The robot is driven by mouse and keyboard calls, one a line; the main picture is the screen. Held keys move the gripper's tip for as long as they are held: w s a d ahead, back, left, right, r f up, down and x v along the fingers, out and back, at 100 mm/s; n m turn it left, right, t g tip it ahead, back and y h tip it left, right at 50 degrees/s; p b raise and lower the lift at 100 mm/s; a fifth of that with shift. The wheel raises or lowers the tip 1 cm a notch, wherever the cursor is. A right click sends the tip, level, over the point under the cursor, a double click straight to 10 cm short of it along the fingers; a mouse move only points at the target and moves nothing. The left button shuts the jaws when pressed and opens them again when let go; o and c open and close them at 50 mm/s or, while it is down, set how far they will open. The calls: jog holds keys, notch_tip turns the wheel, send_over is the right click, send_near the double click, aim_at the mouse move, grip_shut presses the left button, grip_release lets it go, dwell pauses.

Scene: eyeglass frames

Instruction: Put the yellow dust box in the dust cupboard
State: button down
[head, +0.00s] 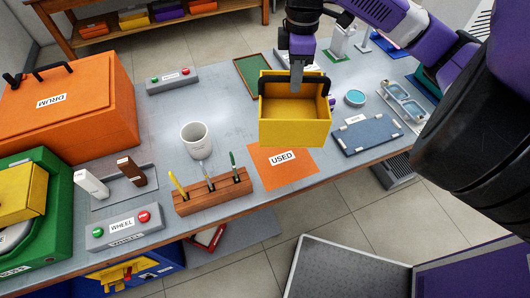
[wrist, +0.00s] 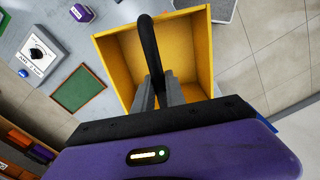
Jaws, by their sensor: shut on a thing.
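The yellow dust box (head: 295,122) is open-topped, with a black handle arching across it. It hangs roughly upright over the front part of the workbench, behind the orange USED card in the head view. My gripper (head: 296,88) comes down from above and is shut on the handle. In the wrist view the two grey fingers (wrist: 165,90) close around the black handle (wrist: 149,45), and the yellow box (wrist: 195,50) looks empty inside. I cannot make out a cupboard marked for dust in either view.
The orange USED card (head: 283,162), a wooden pen holder (head: 213,192), a white mug (head: 195,138) and a blue-grey tray (head: 366,135) lie near the box. An orange DRUM case (head: 62,112) fills the left. Open floor (head: 345,215) shows before the bench.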

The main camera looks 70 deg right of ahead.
jog(key=shift+w, duration=0.4)
jog(key=shift+w+f, duration=0.2)
jog(key=shift+f, duration=0.1)
notch_tip(320, 180, down, 19)
jog(key=shift+f+p, duration=0.15)
jog(key=shift+p, duration=0.15)
jog(key=shift+f, duration=0.1)
jog(key=shift+f, duration=0.15)
jog(key=c, duration=1.4)
grip_release()
jog(key=shift+o, duration=0.2)
